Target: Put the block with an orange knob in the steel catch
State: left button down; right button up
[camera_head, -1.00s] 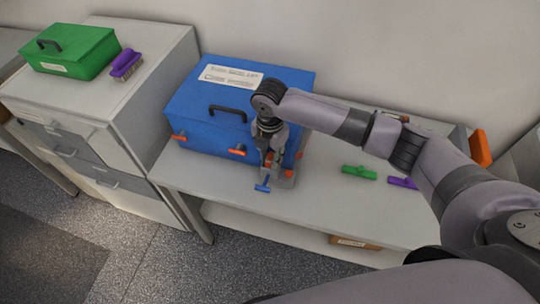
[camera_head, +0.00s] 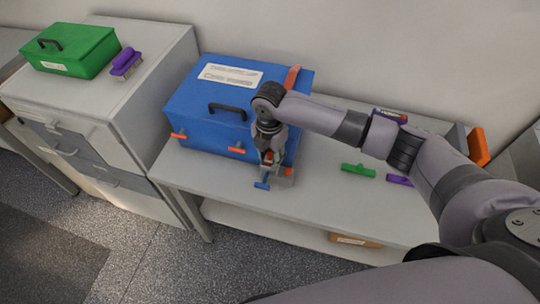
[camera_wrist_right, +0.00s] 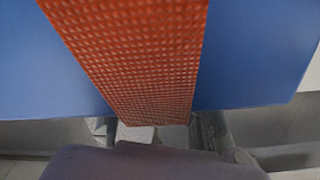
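My right gripper (camera_head: 268,165) points down in front of the right part of the blue box, just above the table. A small orange part (camera_head: 268,157) shows at its fingers; I cannot tell whether it is the block's knob. A grey metal piece (camera_head: 287,181), likely the steel catch, stands just right of the fingertips with a small orange spot on it. In the right wrist view, the fingers show at the bottom, with a pale grey surface (camera_wrist_right: 137,134) between them and a wide textured orange strip (camera_wrist_right: 145,60) above. Their grip is unclear. My left gripper is out of view.
The blue box (camera_head: 205,110) stands close behind the gripper. A blue T-shaped piece (camera_head: 262,185) lies at the table's front edge. A green piece (camera_head: 358,170) and a purple piece (camera_head: 399,180) lie to the right. The table between them is clear.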

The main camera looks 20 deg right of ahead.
aim_at(269, 155)
jog(key=shift+o, duration=1.4)
jog(key=shift+s+f, duration=0.3)
jog(key=shift+f, duration=0.4)
jog(key=shift+w, duration=0.1)
jog(key=shift+r, duration=0.55)
notch_tip(269, 155, up, 13)
jog(key=b, duration=0.1)
jog(key=shift+w+f+b, duration=0.2)
jog(key=shift+b, duration=0.1)
